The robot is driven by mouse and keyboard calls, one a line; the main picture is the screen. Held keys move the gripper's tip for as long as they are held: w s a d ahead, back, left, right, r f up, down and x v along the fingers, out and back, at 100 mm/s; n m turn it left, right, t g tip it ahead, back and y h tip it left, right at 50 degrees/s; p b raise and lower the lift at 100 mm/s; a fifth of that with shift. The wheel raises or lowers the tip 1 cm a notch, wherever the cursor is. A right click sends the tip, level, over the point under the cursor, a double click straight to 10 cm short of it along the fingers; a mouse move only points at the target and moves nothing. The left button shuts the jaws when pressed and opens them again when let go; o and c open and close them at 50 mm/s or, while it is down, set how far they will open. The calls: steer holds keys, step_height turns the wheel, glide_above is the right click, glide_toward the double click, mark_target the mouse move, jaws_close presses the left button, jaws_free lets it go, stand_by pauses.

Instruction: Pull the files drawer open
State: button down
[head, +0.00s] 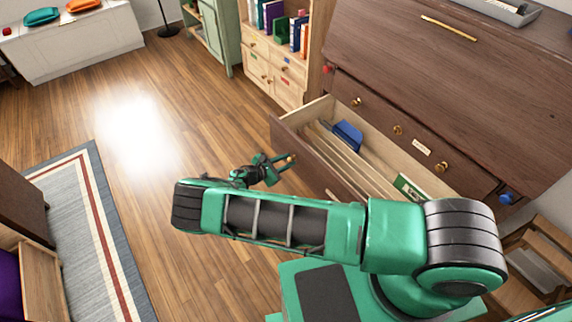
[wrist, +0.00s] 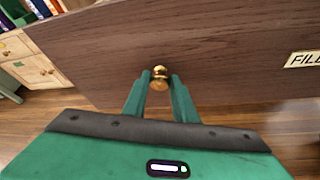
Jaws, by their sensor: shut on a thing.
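The files drawer (head: 285,128) is a dark wood drawer in the large brown cabinet, and it stands pulled out with its inside in view. Its front (wrist: 215,50) fills much of the wrist view, with a label reading "FILE" partly cut off at the right edge. My gripper (head: 287,160) is in front of the drawer. In the wrist view its two green fingers (wrist: 160,88) are shut on a round brass knob (wrist: 160,72) of the drawer front. In the head view my arm hides part of the drawer front.
The drawer holds several upright dividers, a blue item (head: 347,135) and a green item (head: 410,187). Above it is a shut drawer with brass knobs (head: 398,130). A light bookcase (head: 272,65) stands behind. The wooden floor (head: 130,125) at left is open, with a striped rug (head: 85,235).

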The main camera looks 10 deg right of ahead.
steer(key=shift+a, duration=0.15)
steer(key=shift+w, duration=0.1)
steer(key=c, duration=1.4)
jaws_free()
steer(key=shift+c, duration=0.2)
steer(key=v, duration=1)
steer(key=shift+a, duration=0.2)
steer(key=shift+r, duration=0.1)
